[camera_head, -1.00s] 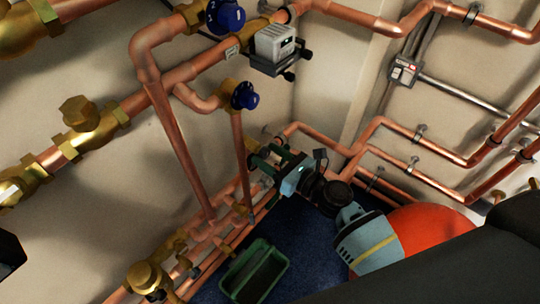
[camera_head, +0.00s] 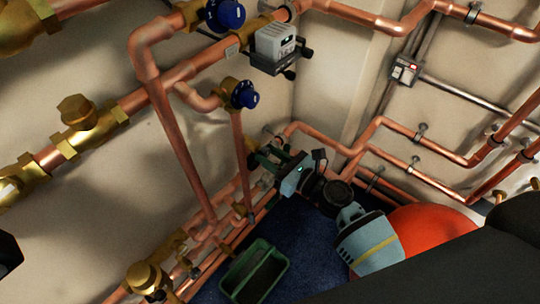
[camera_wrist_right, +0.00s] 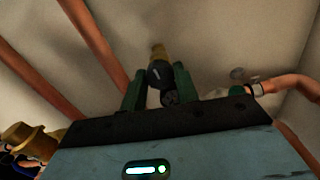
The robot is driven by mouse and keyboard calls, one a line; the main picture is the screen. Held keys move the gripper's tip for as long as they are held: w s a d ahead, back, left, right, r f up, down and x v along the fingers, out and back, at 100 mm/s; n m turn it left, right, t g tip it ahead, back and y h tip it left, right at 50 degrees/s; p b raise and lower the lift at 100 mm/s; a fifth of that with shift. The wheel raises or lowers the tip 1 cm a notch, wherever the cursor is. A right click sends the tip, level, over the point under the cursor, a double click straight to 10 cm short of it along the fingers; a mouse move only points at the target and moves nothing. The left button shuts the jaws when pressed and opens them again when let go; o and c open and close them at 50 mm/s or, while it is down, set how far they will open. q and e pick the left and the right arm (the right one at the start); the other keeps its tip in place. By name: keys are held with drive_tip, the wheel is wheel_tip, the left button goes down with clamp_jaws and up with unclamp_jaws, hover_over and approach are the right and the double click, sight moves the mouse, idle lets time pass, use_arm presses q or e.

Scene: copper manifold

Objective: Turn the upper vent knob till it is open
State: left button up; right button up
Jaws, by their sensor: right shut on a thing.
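My right gripper (camera_head: 266,158) reaches in low by the wall, below the lower blue knob. In the right wrist view its two green fingers (camera_wrist_right: 158,82) close around a round dark knob (camera_wrist_right: 159,73) on a brass stem. A small pale mark shows on this knob. A second dark round part (camera_wrist_right: 171,98) sits just below it, between the fingers. In the head view the gripper hides the held knob. I cannot tell from its marks how far it is turned.
Two blue knobs (camera_head: 229,14) and (camera_head: 244,95) sit on the copper pipework above my right gripper. Copper pipes run close around the gripper.

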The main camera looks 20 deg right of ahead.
drive_tip(key=shift+f+n+b, duration=0.1)
drive_tip(key=shift+n+b, duration=0.45)
drive_tip(key=shift+n, duration=0.55)
drive_tip(key=n+b, duration=0.1)
drive_tip(key=n, duration=0.2)
drive_tip(key=shift+n+b, duration=0.3)
drive_tip(key=shift+b, duration=0.1)
drive_tip(key=shift+n+b, duration=0.45)
drive_tip(key=shift+n, duration=0.55)
drive_tip(key=n+b, duration=0.1)
drive_tip(key=n, duration=0.2)
drive_tip(key=shift+n+b, duration=0.3)
drive_tip(key=n+b, duration=0.1)
drive_tip(key=n, duration=0.2)
drive_tip(key=shift+n, duration=0.3)
drive_tip(key=n+b, duration=0.1)
drive_tip(key=n, duration=0.1)
drive_tip(key=shift+n, duration=0.3)
drive_tip(key=n, duration=0.4)
drive_tip(key=shift+b, duration=0.4)
drive_tip(key=shift+n, duration=0.7)
